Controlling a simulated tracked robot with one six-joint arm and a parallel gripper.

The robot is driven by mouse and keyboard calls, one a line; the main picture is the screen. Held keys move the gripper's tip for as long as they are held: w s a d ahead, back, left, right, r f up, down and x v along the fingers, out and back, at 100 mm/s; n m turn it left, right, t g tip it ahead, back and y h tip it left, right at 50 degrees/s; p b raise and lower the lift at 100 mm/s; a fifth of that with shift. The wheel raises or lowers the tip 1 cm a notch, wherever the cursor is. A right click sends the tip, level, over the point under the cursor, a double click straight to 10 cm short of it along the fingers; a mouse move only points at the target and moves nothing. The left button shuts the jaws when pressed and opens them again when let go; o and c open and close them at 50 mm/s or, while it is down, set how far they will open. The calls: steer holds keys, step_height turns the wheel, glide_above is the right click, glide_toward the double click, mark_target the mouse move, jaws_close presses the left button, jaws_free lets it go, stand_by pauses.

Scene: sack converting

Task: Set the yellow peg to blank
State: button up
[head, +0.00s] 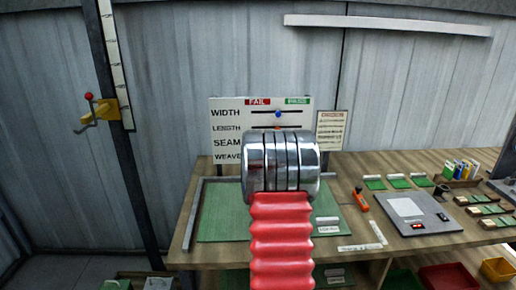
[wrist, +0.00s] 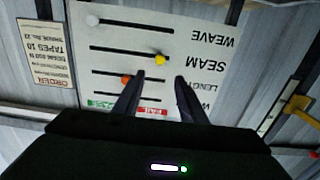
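The yellow peg (wrist: 160,59) shows in the wrist view, where the board appears upside down. It sits in the SEAM slot, close to the slot's end on the FAIL side. My gripper (wrist: 160,76) is open and empty, its two fingers pointing at the board. The yellow peg appears just beyond the fingertips and between them; I cannot tell the depth gap. The board (head: 228,104) stands behind the bench in the head view, with FAIL and PASS labels on top. There my arm hides the yellow peg and the gripper.
An orange peg (wrist: 127,79) is mid-slot on LENGTH, beside one finger. A white peg (wrist: 93,20) is at the PASS end of WEAVE. A blue peg (head: 278,114) is mid-slot on WIDTH. An order sheet (head: 331,130) hangs beside the board. The bench (head: 350,262) holds a grey device (head: 418,213).

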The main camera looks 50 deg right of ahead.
stand_by(0.3)
steer(key=x, duration=1.4)
steer(key=shift+a, duration=0.1)
jaws_close()
stand_by(0.5)
